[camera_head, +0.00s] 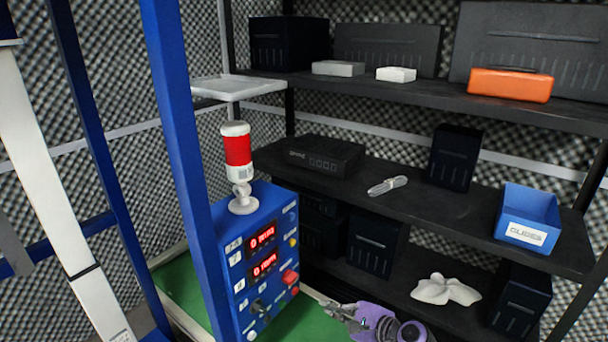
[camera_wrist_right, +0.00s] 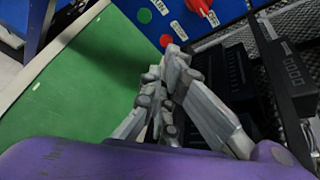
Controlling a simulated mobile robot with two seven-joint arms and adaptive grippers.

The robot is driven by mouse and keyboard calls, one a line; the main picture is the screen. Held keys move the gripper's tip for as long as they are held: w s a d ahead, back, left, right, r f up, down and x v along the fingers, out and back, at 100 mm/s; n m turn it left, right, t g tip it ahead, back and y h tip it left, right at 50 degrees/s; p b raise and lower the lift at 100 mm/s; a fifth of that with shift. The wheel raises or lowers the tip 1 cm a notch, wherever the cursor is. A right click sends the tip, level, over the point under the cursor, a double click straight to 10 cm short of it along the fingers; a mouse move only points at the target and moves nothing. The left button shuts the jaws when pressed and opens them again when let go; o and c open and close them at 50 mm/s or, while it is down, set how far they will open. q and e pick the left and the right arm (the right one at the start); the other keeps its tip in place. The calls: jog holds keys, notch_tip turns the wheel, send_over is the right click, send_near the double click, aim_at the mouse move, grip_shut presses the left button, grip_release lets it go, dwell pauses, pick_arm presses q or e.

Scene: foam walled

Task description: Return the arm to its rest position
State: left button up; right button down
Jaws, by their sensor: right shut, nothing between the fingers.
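My right gripper (camera_head: 338,311) shows at the bottom of the head view, with its purple wrist to the right of its grey fingers. It is beside the lower right corner of the blue control box (camera_head: 262,268), in front of the shelf. In the right wrist view my right gripper (camera_wrist_right: 172,60) is shut and empty, its fingertips near the green surface's edge and below the box's buttons. I cannot tell from these views whether it touches the box. My left gripper is not in view.
The box carries a red and white beacon (camera_head: 238,158) and stands on a green surface (camera_head: 180,284). A blue post (camera_head: 185,150) rises in front. The dark shelf (camera_head: 400,205) holds several boxes, an orange case (camera_head: 510,84) and a blue bin (camera_head: 528,215). A white cloth-like item (camera_head: 445,290) lies low.

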jog(key=s+d+f+n+t+h+p, duration=0.1)
jog(key=s+d+f+n+h, duration=0.25)
jog(key=s+n, duration=0.45)
jog(key=s+d+f+n+t+h, duration=0.1)
jog(key=s+d+f+n+h, duration=0.2)
jog(key=s+d+n, duration=0.35)
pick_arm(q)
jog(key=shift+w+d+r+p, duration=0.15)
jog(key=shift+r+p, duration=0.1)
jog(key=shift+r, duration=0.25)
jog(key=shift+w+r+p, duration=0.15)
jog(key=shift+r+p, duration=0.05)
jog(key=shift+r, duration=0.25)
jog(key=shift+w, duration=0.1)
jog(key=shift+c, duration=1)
pick_arm(e)
jog(key=s+f+n+g+h, duration=0.1)
jog(key=s+f+n, duration=0.1)
jog(key=s, duration=1.1)
jog(key=s+d+f+n+g+h, duration=0.1)
jog(key=s+f+n, duration=0.1)
jog(key=s, duration=1.2)
jog(key=shift+d+f+n+g, duration=0.15)
jog(key=shift+f+n+g, duration=0.25)
jog(key=shift+n, duration=0.05)
